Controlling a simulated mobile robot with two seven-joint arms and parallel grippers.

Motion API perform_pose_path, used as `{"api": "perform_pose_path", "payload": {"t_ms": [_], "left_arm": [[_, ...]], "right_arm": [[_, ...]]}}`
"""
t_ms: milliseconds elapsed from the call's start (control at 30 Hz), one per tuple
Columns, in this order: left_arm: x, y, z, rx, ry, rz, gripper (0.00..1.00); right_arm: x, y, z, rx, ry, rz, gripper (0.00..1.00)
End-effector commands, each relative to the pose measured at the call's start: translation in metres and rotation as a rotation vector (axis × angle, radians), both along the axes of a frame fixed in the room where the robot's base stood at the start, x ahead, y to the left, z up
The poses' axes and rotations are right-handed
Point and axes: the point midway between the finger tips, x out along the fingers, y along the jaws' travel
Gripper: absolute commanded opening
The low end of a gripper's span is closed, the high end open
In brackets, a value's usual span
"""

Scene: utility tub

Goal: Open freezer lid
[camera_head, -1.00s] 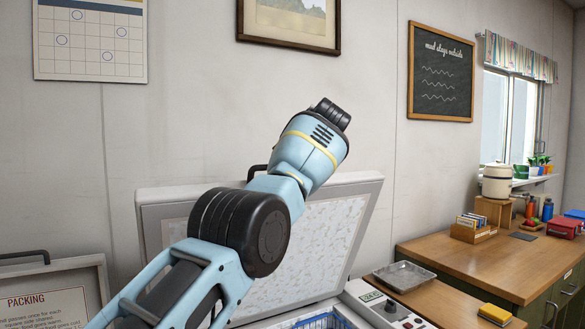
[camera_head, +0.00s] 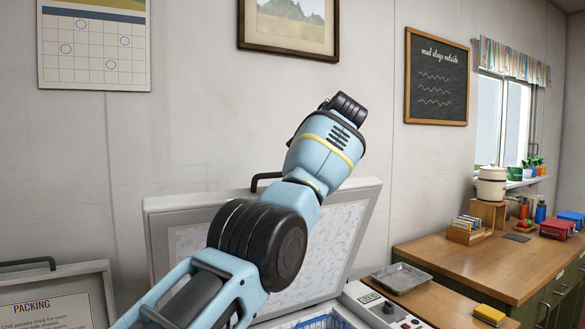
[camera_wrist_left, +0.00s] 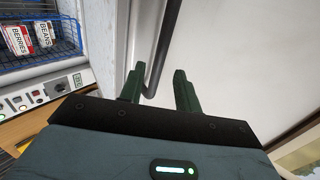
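The freezer lid (camera_head: 190,214) stands raised near the wall in the head view, its patchy pale inner face towards me. A dark handle (camera_head: 262,179) sits on its top edge. The handle also shows in the left wrist view (camera_wrist_left: 166,45), running down to a bend beside the fingers. My left gripper (camera_wrist_left: 159,88) is open, its two green fingers apart, with the handle's bent end in the gap between them in the picture. Whether the fingers touch it I cannot tell. In the head view my arm crosses the lid and hides the gripper. My right gripper is not in view.
The open freezer holds a blue wire basket (camera_head: 328,321) with packets of food (camera_wrist_left: 18,40). A control panel (camera_head: 378,304) is on its right rim. A metal tray (camera_head: 402,277) and yellow sponge (camera_head: 490,314) lie right of it. Another raised lid (camera_head: 98,300) with a packing notice stands left.

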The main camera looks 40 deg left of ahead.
Motion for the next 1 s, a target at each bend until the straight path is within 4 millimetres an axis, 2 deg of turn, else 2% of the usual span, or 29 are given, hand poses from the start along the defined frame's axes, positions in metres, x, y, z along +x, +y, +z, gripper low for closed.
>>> {"api": "perform_pose_path", "payload": {"t_ms": [33,233,1000], "left_arm": [[-0.003,-0.005,0.006,0.002,-0.003,-0.002,0.33],[-0.006,-0.017,0.011,0.001,0.003,-0.001,0.33],[-0.006,-0.018,0.011,0.000,0.004,0.000,0.33]], "right_arm": [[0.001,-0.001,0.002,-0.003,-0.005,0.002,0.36],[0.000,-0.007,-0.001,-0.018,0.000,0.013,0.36],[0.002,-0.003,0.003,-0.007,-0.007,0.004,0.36]]}}
